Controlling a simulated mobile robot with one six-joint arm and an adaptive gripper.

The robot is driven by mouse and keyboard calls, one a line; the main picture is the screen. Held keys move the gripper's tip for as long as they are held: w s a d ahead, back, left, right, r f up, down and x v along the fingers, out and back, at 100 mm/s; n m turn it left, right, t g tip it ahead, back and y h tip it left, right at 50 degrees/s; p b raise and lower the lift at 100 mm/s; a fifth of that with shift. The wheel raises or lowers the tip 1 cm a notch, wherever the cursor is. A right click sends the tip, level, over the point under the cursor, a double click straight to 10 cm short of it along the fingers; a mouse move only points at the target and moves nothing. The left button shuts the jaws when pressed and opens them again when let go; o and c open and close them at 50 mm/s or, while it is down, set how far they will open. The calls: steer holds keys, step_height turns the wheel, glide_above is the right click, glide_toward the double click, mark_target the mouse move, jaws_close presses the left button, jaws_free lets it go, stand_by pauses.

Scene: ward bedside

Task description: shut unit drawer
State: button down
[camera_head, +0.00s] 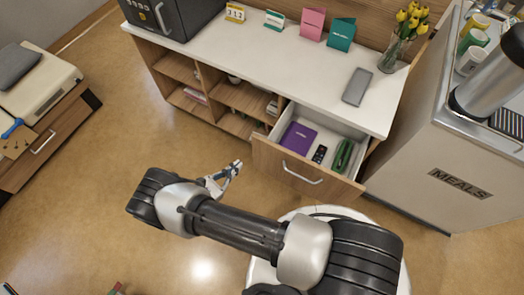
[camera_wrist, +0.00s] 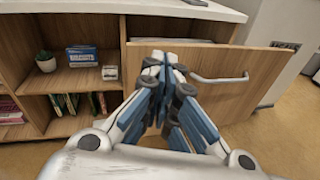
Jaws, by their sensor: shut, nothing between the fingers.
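The unit drawer (camera_head: 300,171) is pulled out from the wooden unit under the white top. It has a wooden front with a curved metal handle (camera_head: 302,173). Inside lie a purple book (camera_head: 298,137), a dark remote (camera_head: 320,154) and a green item (camera_head: 342,155). In the wrist view the drawer front (camera_wrist: 210,82) stands out with its handle (camera_wrist: 220,79) on the right. My gripper (camera_head: 238,164) is shut and empty, to the left of the drawer front in the head view. In the wrist view its fingertips (camera_wrist: 165,58) overlap the front's left part; contact cannot be told.
Open shelves (camera_head: 205,85) are left of the drawer. On the top (camera_head: 270,52) are a phone-like slab (camera_head: 357,86), cards and a vase of yellow flowers (camera_head: 393,48). A meals cart (camera_head: 445,140) stands close on the right.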

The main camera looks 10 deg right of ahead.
step_height(320, 180, down, 6)
steer(key=s+d+n+t+y, duration=0.1)
steer(key=s+n+t+y, duration=0.1)
steer(key=s+n+t, duration=0.15)
glide_toward(264, 146)
steer(key=shift+n, duration=0.25)
steer(key=x, duration=0.5)
steer(key=shift+d+f, duration=0.2)
steer(key=shift+x, duration=0.8)
steer(key=shift+w+a+b, duration=0.1)
steer(key=shift+w+b, duration=0.05)
steer(key=shift+b, duration=0.15)
